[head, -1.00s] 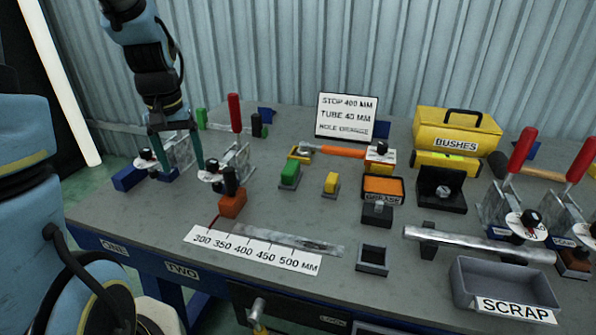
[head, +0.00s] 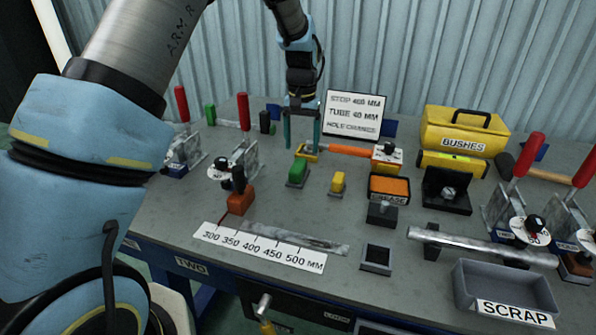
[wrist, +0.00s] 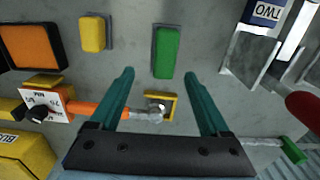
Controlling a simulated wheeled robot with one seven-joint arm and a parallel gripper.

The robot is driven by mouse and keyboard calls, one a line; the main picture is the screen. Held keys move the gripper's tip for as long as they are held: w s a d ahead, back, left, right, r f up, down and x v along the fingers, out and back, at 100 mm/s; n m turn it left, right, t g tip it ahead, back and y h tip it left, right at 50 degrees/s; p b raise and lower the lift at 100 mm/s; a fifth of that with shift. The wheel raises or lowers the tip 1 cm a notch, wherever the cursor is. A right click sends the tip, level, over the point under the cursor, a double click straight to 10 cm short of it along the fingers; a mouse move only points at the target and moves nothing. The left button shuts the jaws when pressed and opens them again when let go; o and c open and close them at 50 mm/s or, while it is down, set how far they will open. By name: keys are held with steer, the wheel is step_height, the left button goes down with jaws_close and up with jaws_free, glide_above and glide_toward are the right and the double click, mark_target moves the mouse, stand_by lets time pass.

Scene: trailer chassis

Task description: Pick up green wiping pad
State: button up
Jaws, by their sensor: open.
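The green wiping pad (head: 297,170) is a small green block on a dark grey base, lying on the grey bench top. In the wrist view the pad (wrist: 166,50) lies ahead of the open fingers, roughly centred between them. My gripper (head: 302,146) points down with its teal fingers spread and empty, just behind the pad in the head view. It also shows in the wrist view (wrist: 167,76). Nothing is between the fingertips, and the pad is not hidden.
A yellow block (head: 338,183) stands right of the pad. An orange-handled tool (head: 345,150) lies close to the fingers, its end in a yellow holder (wrist: 160,103). Red-handled clamps (head: 243,160) stand left. An orange-topped box (head: 389,187) is farther right.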

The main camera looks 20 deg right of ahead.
mark_target(298, 165)
step_height(298, 165, down, 3)
steer(key=shift+a+r, duration=0.1)
steer(key=shift+r, duration=0.05)
steer(key=f+p, duration=0.1)
steer(key=f, duration=0.1)
steer(key=a+f+p, duration=0.1)
steer(key=f, duration=0.1)
steer(key=shift+f+p, duration=0.3)
steer(key=shift+f, duration=0.3)
jaws_close()
